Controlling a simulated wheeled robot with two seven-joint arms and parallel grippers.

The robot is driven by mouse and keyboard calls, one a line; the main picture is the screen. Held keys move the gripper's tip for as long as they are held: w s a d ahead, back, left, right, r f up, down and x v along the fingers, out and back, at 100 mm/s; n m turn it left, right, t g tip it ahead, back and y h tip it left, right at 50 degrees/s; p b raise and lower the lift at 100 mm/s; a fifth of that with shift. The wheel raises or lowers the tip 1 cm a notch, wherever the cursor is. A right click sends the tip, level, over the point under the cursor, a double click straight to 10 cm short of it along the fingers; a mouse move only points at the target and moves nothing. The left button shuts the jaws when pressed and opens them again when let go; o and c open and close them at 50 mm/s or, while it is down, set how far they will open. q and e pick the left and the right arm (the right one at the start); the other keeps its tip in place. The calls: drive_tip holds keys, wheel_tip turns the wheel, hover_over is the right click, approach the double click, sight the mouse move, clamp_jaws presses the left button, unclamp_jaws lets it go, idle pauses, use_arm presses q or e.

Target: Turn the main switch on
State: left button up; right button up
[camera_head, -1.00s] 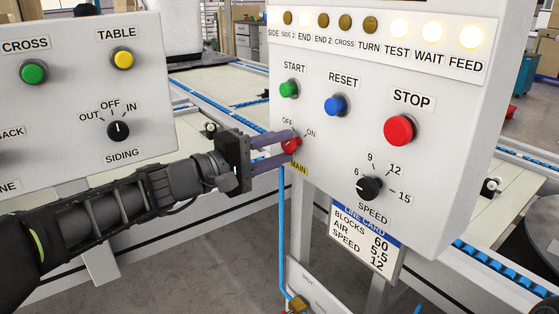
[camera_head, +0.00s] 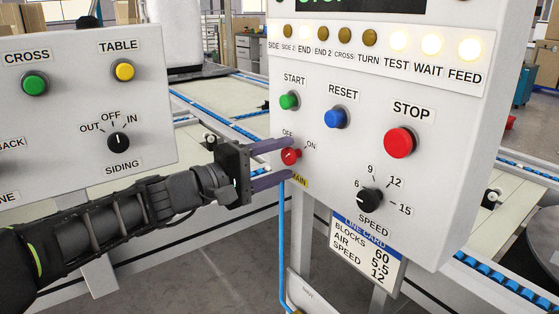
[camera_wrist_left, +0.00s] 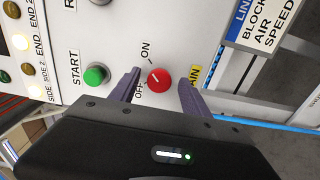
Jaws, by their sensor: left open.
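The main switch (camera_head: 291,156) is a red round knob with a white line, on the right grey panel between OFF and ON, above a yellow MAIN tag. My left gripper (camera_head: 284,161) is open, with one purple finger above the knob and one below it. In the left wrist view the red knob (camera_wrist_left: 159,79) sits between the two fingers (camera_wrist_left: 158,92), with gaps visible on both sides. I cannot tell surely whether its white line points at ON or OFF. My right gripper is not in view.
Close by on the panel are the green START button (camera_head: 289,101), blue RESET button (camera_head: 336,117), red STOP button (camera_head: 400,142) and black SPEED knob (camera_head: 370,200). The TEST, WAIT and FEED lamps are lit. Another control panel (camera_head: 70,120) stands at left; conveyors lie behind.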

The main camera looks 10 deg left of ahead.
use_arm(q)
drive_tip(key=p+v, duration=0.1)
drive_tip(key=v, duration=0.6)
drive_tip(key=shift+s+a, duration=0.25)
drive_tip(key=shift+s, duration=0.05)
